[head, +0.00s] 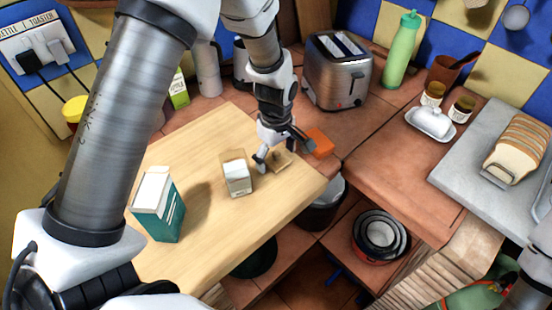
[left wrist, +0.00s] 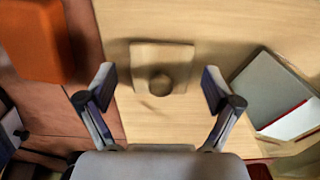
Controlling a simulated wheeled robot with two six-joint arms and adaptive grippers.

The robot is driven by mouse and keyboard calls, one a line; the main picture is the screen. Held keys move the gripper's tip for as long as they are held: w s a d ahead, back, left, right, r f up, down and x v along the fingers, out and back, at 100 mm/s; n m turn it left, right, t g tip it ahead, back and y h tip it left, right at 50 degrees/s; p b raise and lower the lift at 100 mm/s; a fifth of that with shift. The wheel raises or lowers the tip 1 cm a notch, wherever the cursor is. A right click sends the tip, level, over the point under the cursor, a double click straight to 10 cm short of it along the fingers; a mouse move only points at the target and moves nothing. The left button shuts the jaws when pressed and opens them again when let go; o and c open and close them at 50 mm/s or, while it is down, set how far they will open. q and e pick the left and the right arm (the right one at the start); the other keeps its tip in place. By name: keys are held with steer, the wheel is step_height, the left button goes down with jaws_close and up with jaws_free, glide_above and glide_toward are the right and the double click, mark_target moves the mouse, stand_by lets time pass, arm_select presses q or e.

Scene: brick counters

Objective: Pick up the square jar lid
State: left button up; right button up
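The square jar lid (left wrist: 178,55) is a pale wooden square with a round knob. It lies flat on the wooden board, and in the head view it shows (head: 279,161) just under my left gripper (head: 284,153). In the left wrist view my left gripper (left wrist: 158,84) is open, its fingers spread wide to either side of the lid's near part. The fingers hold nothing. I cannot tell the exact height of the fingertips above the lid. My right gripper is out of view.
An orange block (head: 320,142) lies beside the lid to the right. A small white-and-tan carton (head: 237,177) and a teal carton (head: 160,210) stand on the board (head: 210,235). A toaster (head: 337,72) stands behind. The board's front edge drops to shelves with pots (head: 380,235).

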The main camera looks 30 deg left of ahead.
arm_select(q)
steer(key=c, duration=0.9)
